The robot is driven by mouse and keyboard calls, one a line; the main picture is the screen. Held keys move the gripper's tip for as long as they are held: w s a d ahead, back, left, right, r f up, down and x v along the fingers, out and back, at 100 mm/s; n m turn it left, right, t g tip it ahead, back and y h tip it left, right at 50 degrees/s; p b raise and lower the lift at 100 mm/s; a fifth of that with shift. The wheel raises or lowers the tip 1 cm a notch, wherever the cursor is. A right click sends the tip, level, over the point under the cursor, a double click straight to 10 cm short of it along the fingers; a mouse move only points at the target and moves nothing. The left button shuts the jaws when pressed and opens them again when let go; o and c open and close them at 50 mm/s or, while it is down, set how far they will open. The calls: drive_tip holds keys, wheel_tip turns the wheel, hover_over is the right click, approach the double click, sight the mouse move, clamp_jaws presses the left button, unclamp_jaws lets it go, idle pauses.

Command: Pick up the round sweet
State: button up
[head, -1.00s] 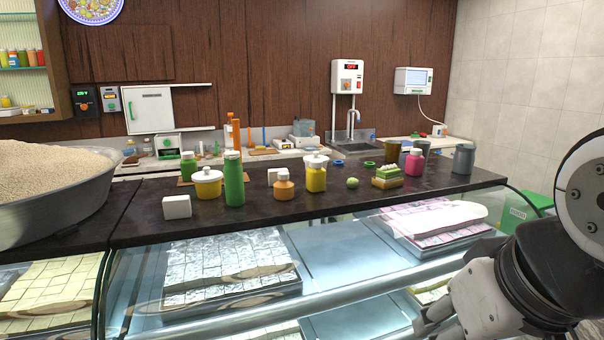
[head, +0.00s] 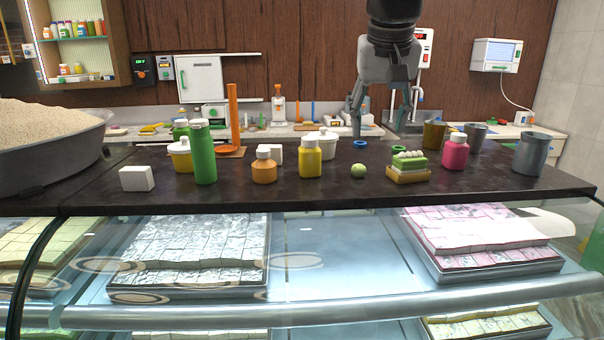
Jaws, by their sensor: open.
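The round sweet (head: 358,171) is a small pale green ball on the dark counter top (head: 330,195). My gripper (head: 382,126) hangs from the top of the head view, fingers pointing down and spread apart. It is open and empty, and it shows above and slightly right of the sweet, apart from it. How far behind or in front of the sweet it is, I cannot tell exactly. The sweet is fully visible.
An orange jar (head: 264,167) and a green bottle (head: 202,153) stand further left. A glass display case lies below the counter's front edge.

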drive_tip(key=m+b, duration=0.1)
approach(359, 165)
drive_tip(key=p+x, duration=0.1)
drive_tip(key=x, duration=0.8)
drive_tip(key=shift+w+f, duration=0.1)
drive_tip(key=shift+f, duration=0.05)
drive_tip(key=c, duration=1.1)
